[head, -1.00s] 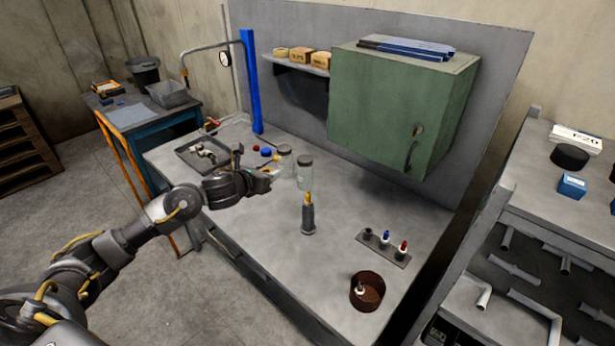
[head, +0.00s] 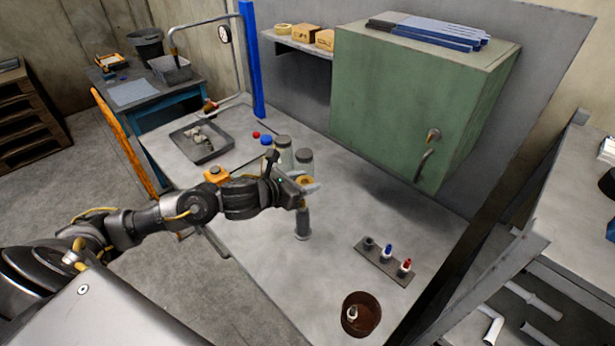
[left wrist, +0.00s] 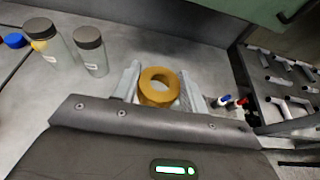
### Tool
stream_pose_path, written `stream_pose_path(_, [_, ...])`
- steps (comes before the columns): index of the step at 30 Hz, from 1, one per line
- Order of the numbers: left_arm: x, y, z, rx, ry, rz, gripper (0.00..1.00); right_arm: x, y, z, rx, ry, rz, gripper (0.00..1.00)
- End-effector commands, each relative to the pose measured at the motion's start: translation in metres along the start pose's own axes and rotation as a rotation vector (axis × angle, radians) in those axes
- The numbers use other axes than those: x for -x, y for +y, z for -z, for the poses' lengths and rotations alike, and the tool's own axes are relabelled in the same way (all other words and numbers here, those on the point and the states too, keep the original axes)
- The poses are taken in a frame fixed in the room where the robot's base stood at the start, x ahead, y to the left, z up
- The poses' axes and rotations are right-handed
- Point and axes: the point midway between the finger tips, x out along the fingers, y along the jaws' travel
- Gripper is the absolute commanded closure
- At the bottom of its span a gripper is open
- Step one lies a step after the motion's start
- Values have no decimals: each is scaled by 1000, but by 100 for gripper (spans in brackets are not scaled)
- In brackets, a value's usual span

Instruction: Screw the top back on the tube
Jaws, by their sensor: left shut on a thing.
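The dark grey tube (head: 303,223) stands upright on the workbench. Its ring-shaped brass top (head: 306,180) is at the tube's upper end, and the left wrist view shows it from above (left wrist: 147,92) with a hole in the middle. My left gripper (head: 304,187) is shut on the brass top, one finger on each side of it. The fingers hide the joint between top and tube, so I cannot tell how firmly the top sits. My right gripper is not in view.
Two lidded glass jars (head: 304,163) stand just behind the gripper. A small rack (head: 372,268) with red and blue tipped pieces and a round brown tin (head: 348,325) are to the right. A green cabinet (head: 400,110) overhangs the back. The bench front is mostly clear.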

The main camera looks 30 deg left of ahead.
Motion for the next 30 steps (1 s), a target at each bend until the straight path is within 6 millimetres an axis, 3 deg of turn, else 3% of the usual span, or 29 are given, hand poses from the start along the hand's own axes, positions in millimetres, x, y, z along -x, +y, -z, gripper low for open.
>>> stream_pose_path(6, [-2, 3, 11, 1, 2, -6, 80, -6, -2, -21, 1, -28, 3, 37])
stream_pose_path(18, [-8, 2, 22, 0, 1, -3, 80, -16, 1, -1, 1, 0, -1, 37])
stream_pose_path(30, [-8, 1, 22, -1, 1, -2, 80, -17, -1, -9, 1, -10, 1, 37])
